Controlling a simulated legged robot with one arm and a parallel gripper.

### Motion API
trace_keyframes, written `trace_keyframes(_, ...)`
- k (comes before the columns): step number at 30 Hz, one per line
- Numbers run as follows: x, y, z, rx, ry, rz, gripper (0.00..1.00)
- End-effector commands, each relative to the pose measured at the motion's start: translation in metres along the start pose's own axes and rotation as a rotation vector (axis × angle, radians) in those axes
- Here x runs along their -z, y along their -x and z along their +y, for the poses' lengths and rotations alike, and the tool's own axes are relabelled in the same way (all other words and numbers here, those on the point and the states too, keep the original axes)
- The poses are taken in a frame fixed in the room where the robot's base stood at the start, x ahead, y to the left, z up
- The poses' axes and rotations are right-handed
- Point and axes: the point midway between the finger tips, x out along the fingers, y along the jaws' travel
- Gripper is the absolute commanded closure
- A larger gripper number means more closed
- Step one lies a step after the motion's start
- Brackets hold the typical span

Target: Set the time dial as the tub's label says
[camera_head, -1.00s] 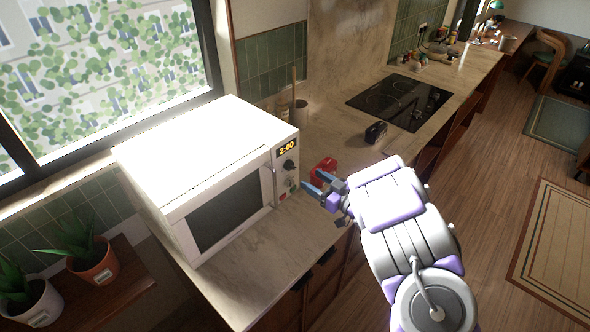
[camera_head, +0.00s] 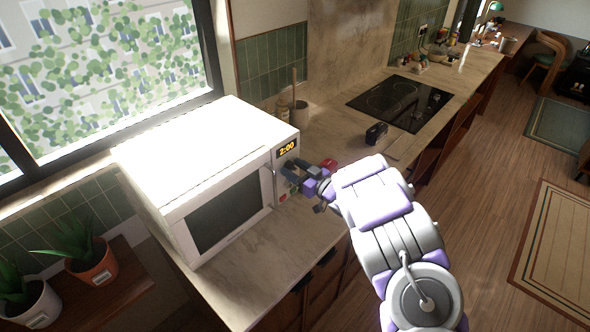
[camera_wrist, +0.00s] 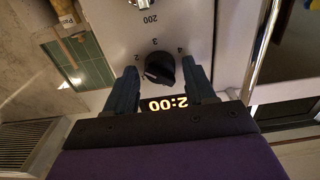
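The white microwave (camera_head: 215,170) stands on the counter, its display (camera_head: 287,149) reading 2:00. In the wrist view the display (camera_wrist: 163,104) appears upside down. The black time dial (camera_wrist: 160,69) sits beside it, with 2, 3 and 4 printed around it and a pale mark on its left side. My gripper (camera_wrist: 161,85) is open, one finger on each side of the dial, with narrow gaps apparent. In the head view my gripper (camera_head: 292,171) is at the control panel and hides the dial. No tub label is readable.
A red object (camera_head: 328,164) on the counter is partly hidden behind my gripper; I cannot tell what it is. A dark small box (camera_head: 377,133) and the hob (camera_head: 400,101) are farther back. A second knob (camera_wrist: 138,2), marked 200, is at the wrist view's top edge.

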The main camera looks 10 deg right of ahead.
Motion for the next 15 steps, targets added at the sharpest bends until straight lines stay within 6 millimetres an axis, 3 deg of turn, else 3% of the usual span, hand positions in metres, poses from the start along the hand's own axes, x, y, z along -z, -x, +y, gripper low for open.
trace_keyframes(15,-0.0002,0.0002,0.0003,-0.001,0.000,0.000,0.93)
